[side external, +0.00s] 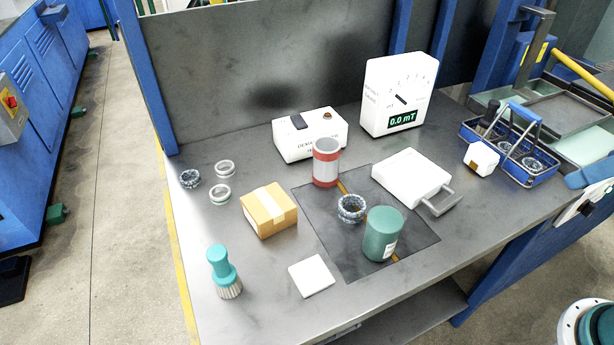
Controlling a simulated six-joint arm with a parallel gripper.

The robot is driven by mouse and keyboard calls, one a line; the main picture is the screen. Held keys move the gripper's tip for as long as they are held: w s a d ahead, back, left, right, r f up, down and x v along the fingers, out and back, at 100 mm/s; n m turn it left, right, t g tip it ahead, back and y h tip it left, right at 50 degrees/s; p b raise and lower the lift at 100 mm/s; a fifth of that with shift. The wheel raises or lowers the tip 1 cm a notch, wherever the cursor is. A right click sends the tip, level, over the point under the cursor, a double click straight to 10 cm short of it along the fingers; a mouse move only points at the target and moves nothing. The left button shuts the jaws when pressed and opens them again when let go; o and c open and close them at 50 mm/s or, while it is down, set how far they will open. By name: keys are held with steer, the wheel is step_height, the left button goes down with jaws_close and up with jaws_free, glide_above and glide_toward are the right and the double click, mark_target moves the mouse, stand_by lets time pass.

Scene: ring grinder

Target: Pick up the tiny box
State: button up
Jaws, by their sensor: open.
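A small brown cardboard box (269,210) with a paler tape band sits upright on the grey workbench, left of the dark mat. A smaller white block-like box (481,158) with a brown mark is by the blue carrier at the right; whether it rests on the bench or against the carrier is hard to tell. My gripper is not in view, so its place relative to either box does not show.
Near the cardboard box are several rings (221,194), a red-and-white can (326,163), a teal brush (223,270) and a white square (312,276). A green canister (382,234) stands on the mat (335,240). A white gauge (398,95) and blue carrier (513,150) stand farther back.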

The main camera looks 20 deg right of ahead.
steer(key=w+a+r+m+g+y, duration=0.1)
steer(key=w+a+r+m, duration=0.15)
steer(key=w, duration=0.25)
steer(key=w+a+r+m+y, duration=0.1)
steer(key=w+a+r, duration=0.15)
steer(key=w, duration=0.35)
steer(key=m+g+y, duration=0.3)
steer(key=m+g, duration=0.2)
steer(key=m, duration=0.8)
glide_above(269, 201)
steer(key=d, duration=0.5)
steer(key=f, duration=1.6)
steer(key=shift+w+a+f, duration=0.1)
steer(key=shift+w+f, duration=0.05)
steer(key=shift+w, duration=0.2)
steer(key=shift+d+x, duration=0.2)
steer(key=shift+x, duration=4.05)
steer(key=shift+s+f, duration=0.15)
steer(key=shift+f, duration=0.05)
